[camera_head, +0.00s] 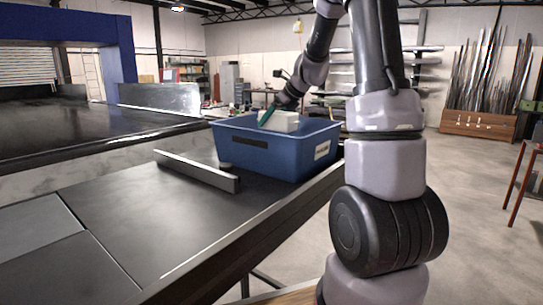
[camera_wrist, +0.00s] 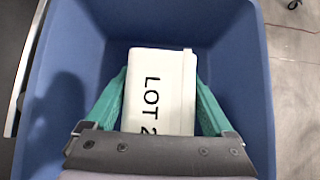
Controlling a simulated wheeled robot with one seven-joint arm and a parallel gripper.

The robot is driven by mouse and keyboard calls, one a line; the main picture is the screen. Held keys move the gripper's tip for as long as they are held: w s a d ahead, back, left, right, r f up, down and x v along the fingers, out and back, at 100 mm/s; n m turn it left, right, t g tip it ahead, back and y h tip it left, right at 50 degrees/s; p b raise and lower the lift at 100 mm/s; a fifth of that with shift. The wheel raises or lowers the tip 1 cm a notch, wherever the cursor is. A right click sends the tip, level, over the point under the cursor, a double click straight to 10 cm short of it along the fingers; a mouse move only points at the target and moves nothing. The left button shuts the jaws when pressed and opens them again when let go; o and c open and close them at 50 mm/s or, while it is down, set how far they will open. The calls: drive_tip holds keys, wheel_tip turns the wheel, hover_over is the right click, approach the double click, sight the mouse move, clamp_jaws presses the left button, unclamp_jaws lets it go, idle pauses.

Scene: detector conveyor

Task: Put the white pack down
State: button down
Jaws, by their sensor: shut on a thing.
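The white pack (camera_wrist: 158,85) has black lettering reading "LOT 2", partly cut off by my gripper. My gripper (camera_wrist: 160,88) has green fingers on both sides of the pack and is shut on it. In the wrist view the pack is over the inside of a blue bin (camera_wrist: 240,35). In the head view the white pack (camera_head: 279,121) shows at the rim level of the blue bin (camera_head: 285,157), with my gripper (camera_head: 268,113) at it. The pack's lower part is hidden by the bin's front wall. I cannot tell whether it touches the bin floor.
The bin stands on a dark table (camera_head: 130,225) near its right edge. A low metal rail (camera_head: 197,171) lies just left of the bin. A dark conveyor (camera_head: 70,125) with a blue frame (camera_head: 65,28) is at the left. Open floor lies to the right.

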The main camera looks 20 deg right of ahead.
sight(293, 122)
drive_tip(key=f, duration=0.7)
drive_tip(key=shift+a+f, duration=0.15)
drive_tip(key=shift+a, duration=0.15)
drive_tip(key=shift+f, duration=1.7)
unclamp_jaws()
drive_tip(key=shift+f, duration=0.1)
drive_tip(key=v, duration=1.2)
drive_tip(key=shift+d, duration=0.2)
